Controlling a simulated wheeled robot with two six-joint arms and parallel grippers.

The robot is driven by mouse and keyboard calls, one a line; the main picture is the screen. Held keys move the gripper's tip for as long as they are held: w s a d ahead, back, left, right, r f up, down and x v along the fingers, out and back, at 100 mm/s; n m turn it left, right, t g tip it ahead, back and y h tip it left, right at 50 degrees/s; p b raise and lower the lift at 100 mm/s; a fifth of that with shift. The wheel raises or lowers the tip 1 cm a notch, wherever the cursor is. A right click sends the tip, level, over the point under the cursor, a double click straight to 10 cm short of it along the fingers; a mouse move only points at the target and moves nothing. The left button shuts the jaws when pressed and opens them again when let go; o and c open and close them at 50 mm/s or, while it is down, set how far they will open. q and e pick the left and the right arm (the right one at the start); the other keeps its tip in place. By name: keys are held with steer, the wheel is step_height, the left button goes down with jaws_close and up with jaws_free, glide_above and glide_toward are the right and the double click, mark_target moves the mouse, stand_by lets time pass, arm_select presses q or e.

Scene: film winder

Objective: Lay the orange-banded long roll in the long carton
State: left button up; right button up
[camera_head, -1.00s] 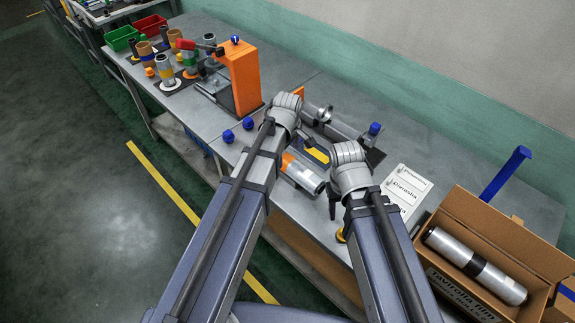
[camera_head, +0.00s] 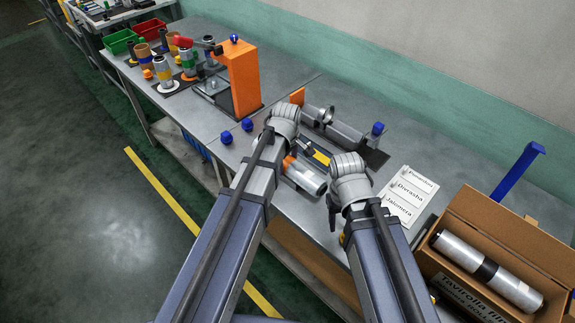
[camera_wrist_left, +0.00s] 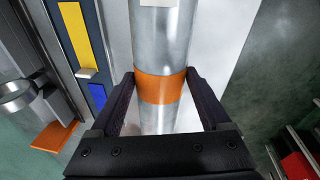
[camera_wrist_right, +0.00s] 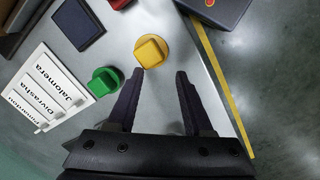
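The orange-banded roll (camera_head: 305,178) is a silver cylinder lying by the table's front edge, partly hidden behind my left arm. In the left wrist view its orange band (camera_wrist_left: 160,88) sits between the fingers of my left gripper (camera_wrist_left: 160,80), which appear to touch both sides. I cannot tell whether the roll is off the table. My right gripper (camera_wrist_right: 160,75) is open and empty, over the table edge near a yellow knobbed piece (camera_wrist_right: 150,52). A long open cardboard carton (camera_head: 462,291) stands at the right, holding a silver roll with a black band (camera_head: 487,270).
A label card (camera_head: 407,195) lies left of the carton. A blue bracket (camera_head: 518,170) rises behind it. A grey cradle fixture (camera_head: 345,135) stands behind my grippers. An orange press (camera_head: 240,80), small rolls and bins fill the table's left. A green knobbed piece (camera_wrist_right: 103,82) is near my right gripper.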

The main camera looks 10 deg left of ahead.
mark_target(288, 160)
arm_select(q)
jaws_close()
stand_by(0.4)
step_height(288, 160, up, 10)
steer(key=p, duration=1)
arm_select(e)
step_height(288, 160, up, 10)
